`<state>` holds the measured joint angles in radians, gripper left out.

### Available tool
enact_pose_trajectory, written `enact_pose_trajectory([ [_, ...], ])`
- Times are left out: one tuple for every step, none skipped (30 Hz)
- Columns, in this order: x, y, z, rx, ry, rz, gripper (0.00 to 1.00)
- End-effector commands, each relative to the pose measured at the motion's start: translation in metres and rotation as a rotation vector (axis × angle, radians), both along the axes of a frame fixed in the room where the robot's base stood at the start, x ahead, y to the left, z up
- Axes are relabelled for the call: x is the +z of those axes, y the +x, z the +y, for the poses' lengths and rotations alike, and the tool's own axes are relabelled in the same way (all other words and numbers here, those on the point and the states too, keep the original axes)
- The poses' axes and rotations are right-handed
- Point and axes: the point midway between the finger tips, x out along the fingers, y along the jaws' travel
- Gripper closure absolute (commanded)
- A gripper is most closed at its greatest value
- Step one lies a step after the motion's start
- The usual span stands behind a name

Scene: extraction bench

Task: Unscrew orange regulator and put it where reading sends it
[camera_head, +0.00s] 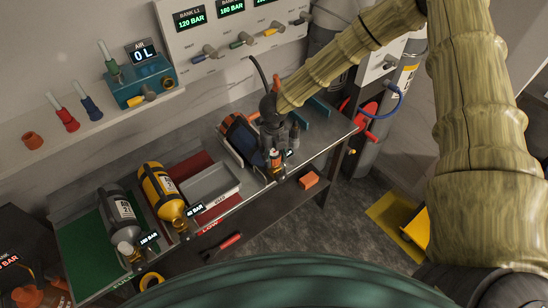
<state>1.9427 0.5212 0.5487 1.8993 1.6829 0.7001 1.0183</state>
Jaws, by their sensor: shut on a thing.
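My gripper (277,158) is at the right part of the bench, pointing down, its fingers shut around a small orange part that looks like the orange regulator (278,165). The fingers hide most of it, and I cannot tell whether it is still joined to the dark blue cylinder (240,136) lying beside it. A small display (290,154) next to the gripper is too small to read. A grey cylinder (120,215) and a yellow cylinder (162,190) lie to the left, with displays that seem to read 180 BAR (149,239) and 40 BAR (195,211).
The bench has a green FULL area (85,248), a red LOW area (192,168) and a grey tray (232,189) with an unclear label. A wall panel (225,50) shows bank pressures. A shelf (75,140) carries colored fittings and an AIR gauge box (140,82). An orange block (308,180) lies below.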

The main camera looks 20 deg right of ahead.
Motion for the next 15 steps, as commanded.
enact_pose_trajectory([
  [-0.0009,-0.0010,-0.0007,0.041,-0.001,0.002,0.87],
  [-0.0009,-0.0010,-0.0007,0.069,0.000,0.002,0.87],
  [-0.0009,-0.0010,-0.0007,0.105,0.000,0.002,0.87],
  [-0.0008,-0.0009,-0.0007,0.133,0.000,0.002,0.87],
  [-0.0008,-0.0010,-0.0007,0.160,0.000,0.002,0.87],
  [-0.0008,-0.0009,-0.0007,0.197,0.000,0.002,0.87],
  [-0.0008,-0.0009,-0.0007,0.224,0.000,0.002,0.87],
  [-0.0008,-0.0009,-0.0007,0.251,0.000,0.002,0.87],
  [-0.0008,-0.0009,-0.0008,0.288,0.000,0.002,0.87],
  [-0.0008,-0.0009,-0.0008,0.315,0.000,0.002,0.87],
  [-0.0007,-0.0009,-0.0009,0.342,0.000,0.002,0.87],
  [-0.0007,-0.0009,-0.0009,0.379,0.000,0.002,0.87],
  [-0.0007,-0.0009,-0.0010,0.406,0.000,0.002,0.87],
  [-0.0007,-0.0009,-0.0010,0.433,0.000,0.002,0.87],
  [-0.0007,-0.0010,-0.0011,0.470,0.000,0.002,0.87],
])
